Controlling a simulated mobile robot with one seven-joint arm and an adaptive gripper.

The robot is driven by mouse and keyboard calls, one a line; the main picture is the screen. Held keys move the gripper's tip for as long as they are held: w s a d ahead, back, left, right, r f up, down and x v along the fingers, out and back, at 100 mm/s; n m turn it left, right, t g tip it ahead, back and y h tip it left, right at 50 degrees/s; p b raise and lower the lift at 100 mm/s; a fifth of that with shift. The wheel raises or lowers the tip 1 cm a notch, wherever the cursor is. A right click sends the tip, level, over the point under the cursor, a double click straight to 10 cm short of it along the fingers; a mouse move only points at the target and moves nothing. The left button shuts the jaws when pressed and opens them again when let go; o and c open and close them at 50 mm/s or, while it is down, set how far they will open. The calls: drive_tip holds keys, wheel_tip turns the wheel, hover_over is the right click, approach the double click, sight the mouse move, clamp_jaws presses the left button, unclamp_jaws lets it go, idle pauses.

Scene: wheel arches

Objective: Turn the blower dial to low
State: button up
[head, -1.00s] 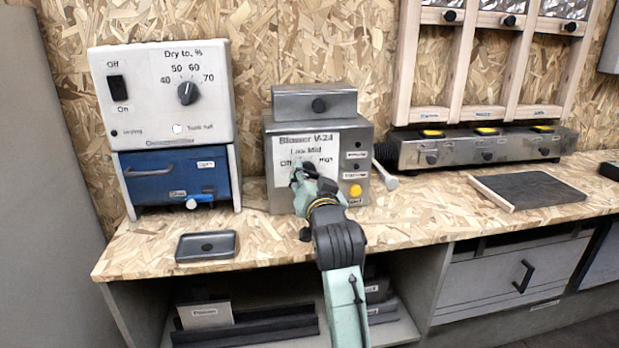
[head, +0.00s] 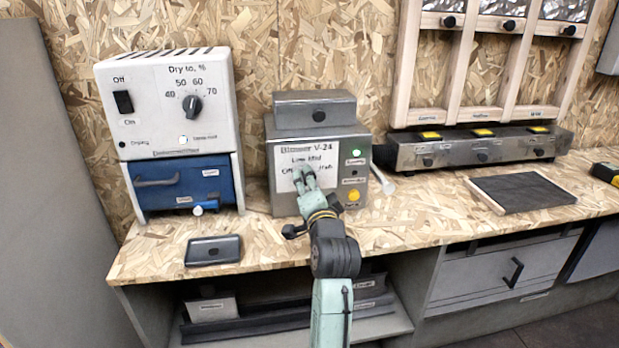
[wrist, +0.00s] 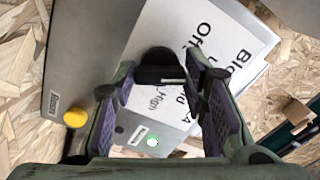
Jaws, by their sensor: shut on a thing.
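The blower (head: 360,132) is a grey metal box on the bench with a white label plate reading Blower V-24 and Off, Low, Mid, High. Its black dial (wrist: 160,64) shows in the wrist view between my fingertips, with a small white mark on it. In the head view my gripper (head: 304,178) hides the dial. My right finger covers part of the Low and Mid lettering, so the exact setting is unclear. A green lamp (head: 357,153) is lit on the blower.
A yellow button (head: 354,196) is low on the blower's right side. A white dryer box (head: 160,100) with its own dial stands to the left above a blue drawer (head: 160,184). A small dark tray (head: 213,250) lies in front.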

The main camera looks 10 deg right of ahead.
drive_tip(key=shift+m+p, duration=0.35)
drive_tip(key=shift+m, duration=0.15)
drive_tip(key=o, duration=1.2)
drive_tip(key=shift+c, duration=0.2)
drive_tip(key=s, duration=1.2)
drive_tip(key=shift+d, duration=0.1)
